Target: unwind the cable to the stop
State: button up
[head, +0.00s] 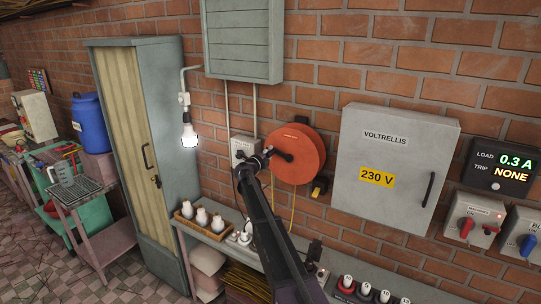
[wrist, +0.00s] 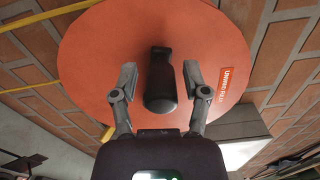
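The orange cable reel (head: 308,151) is mounted on the brick wall, and its round face fills much of the wrist view (wrist: 90,65). A black handle (wrist: 161,85) sticks out from the face. My gripper (wrist: 159,76) is open with one finger on each side of the handle, and a gap shows on both sides. In the head view my gripper (head: 262,158) is at the left side of the reel. A thin yellow cable (head: 293,212) hangs below the reel. An orange label (wrist: 229,84) is on the face, its text only partly legible.
A grey cabinet (head: 386,142) marked 230 V is right of the reel. A load display (head: 500,170) reads 0.3 A and trip NONE. A lit bulb (head: 189,137) hangs at the left. A bench (head: 215,241) with a tray of white items (head: 200,222) runs below.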

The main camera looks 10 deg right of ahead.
jog(key=shift+s+d, duration=0.1)
jog(key=shift+d, duration=0.3)
jog(key=shift+a, duration=0.15)
jog(key=v, duration=1.1)
jog(key=shift+s+a, duration=0.25)
jog(key=shift+s, duration=0.05)
jog(key=shift+c, duration=0.2)
